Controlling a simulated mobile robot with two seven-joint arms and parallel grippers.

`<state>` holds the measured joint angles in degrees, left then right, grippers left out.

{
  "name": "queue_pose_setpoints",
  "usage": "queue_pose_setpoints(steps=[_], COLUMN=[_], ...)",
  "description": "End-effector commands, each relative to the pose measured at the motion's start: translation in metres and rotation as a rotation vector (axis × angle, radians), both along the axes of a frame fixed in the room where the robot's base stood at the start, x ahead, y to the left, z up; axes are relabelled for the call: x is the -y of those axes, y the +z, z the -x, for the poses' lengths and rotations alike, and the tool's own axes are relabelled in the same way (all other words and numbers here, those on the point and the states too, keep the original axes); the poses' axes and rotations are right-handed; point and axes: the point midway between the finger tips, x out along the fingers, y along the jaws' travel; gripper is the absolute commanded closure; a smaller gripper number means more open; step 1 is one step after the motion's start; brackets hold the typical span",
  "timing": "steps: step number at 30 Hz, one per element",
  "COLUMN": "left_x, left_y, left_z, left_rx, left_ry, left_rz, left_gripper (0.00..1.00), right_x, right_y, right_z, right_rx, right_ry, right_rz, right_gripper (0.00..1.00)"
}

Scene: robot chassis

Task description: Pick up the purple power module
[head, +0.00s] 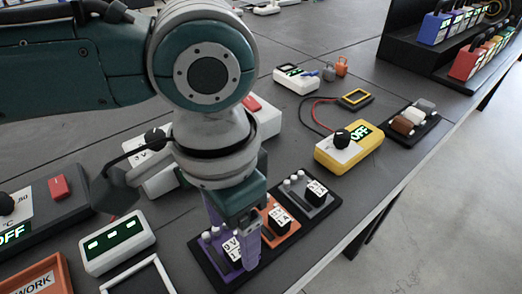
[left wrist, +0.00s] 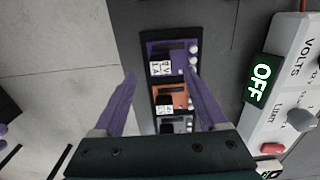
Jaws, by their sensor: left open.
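The purple power module (head: 226,262) lies in a black tray (head: 213,273) near the table's front edge, with a white label reading 9 V and white knobs. In the left wrist view, the purple module (left wrist: 176,51) is at the top of a row, above an orange module (left wrist: 171,97) and a grey one. My left gripper (head: 234,246), with purple fingers, points down over the module and partly hides it in the head view. In the left wrist view, my left gripper (left wrist: 161,76) is open and empty. The module shows just beyond and between its fingertips. My right gripper is not in view.
Orange (head: 283,228) and grey (head: 307,198) modules sit beside the purple one. A yellow meter (head: 349,152) reading OFF stands behind them. A white box with a green display (head: 117,243) is to the left. The floor lies past the table edge at right.

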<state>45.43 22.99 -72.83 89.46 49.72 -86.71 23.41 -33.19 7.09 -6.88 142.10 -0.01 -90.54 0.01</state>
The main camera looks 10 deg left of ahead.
Motion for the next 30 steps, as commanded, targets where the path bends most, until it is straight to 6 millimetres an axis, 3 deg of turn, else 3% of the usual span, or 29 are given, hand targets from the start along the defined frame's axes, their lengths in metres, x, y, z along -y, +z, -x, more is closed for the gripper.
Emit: queue_pose_setpoints(steps=[1,6,14,30], left_x=[-0.001,-0.001,-0.001,-0.001], left_y=[-0.012,-0.032,-0.034,-0.033], left_z=[0.0,0.0,0.0,0.0], left_rx=[-0.002,-0.001,0.001,0.001], left_ry=[0.0,0.0,-0.002,-0.002], left_rz=[-0.003,-0.002,-0.001,-0.001], left_gripper=[0.25,0.25,0.25,0.85], right_x=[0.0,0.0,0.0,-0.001], right_y=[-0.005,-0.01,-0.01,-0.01], right_z=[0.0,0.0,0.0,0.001], right_rx=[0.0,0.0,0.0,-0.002], right_ry=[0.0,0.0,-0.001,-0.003], right_rz=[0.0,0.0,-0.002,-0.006], right_gripper=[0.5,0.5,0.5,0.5])
